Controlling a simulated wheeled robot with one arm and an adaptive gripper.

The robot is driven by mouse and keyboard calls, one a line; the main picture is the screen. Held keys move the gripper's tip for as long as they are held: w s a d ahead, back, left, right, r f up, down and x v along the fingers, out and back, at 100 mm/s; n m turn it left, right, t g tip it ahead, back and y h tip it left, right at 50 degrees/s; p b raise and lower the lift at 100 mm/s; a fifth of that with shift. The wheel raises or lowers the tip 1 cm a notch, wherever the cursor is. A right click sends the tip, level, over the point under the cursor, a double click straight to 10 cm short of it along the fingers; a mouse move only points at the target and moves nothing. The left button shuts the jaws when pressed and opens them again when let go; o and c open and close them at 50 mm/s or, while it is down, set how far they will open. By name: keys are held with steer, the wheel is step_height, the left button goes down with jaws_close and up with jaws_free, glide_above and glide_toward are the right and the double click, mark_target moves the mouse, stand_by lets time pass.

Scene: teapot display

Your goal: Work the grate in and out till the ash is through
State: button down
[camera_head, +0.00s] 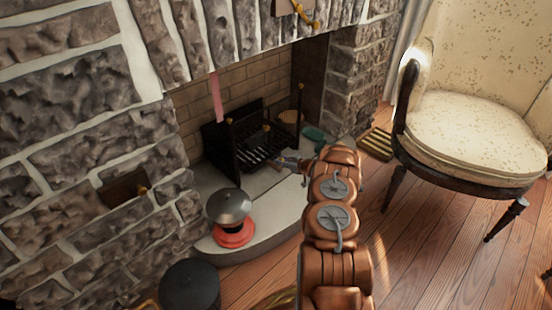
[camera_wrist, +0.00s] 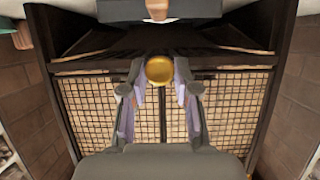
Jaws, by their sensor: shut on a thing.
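The black grate (camera_head: 250,150) stands in the fireplace, with dark bars and small brass knobs on its frame. My gripper (camera_head: 283,161) reaches to its front from the right. In the wrist view, my gripper (camera_wrist: 160,88) is shut on a round brass knob (camera_wrist: 159,70), with one finger on each side. Behind the knob is a dark frame (camera_wrist: 48,25) with a pale, brick-like surface (camera_wrist: 90,105) seen through a dark mesh. I cannot make out any ash. How far the grate is drawn out is unclear.
A grey-lidded pot on a red base (camera_head: 230,218) stands on the pale hearth (camera_head: 265,225). A dark canister (camera_head: 190,287) stands at front left. A teal dish (camera_head: 313,133) lies right of the grate. An upholstered chair (camera_head: 470,130) stands at right. Wooden floor (camera_head: 410,245) is clear at front right.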

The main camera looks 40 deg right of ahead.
steer(key=shift+s+f, duration=0.2)
steer(key=c, duration=1.2)
jaws_free()
steer(key=o, duration=0.3)
steer(key=shift+r, duration=0.15)
steer(key=shift+o, duration=0.2)
steer(key=v, duration=1.2)
steer(key=shift+d, duration=0.1)
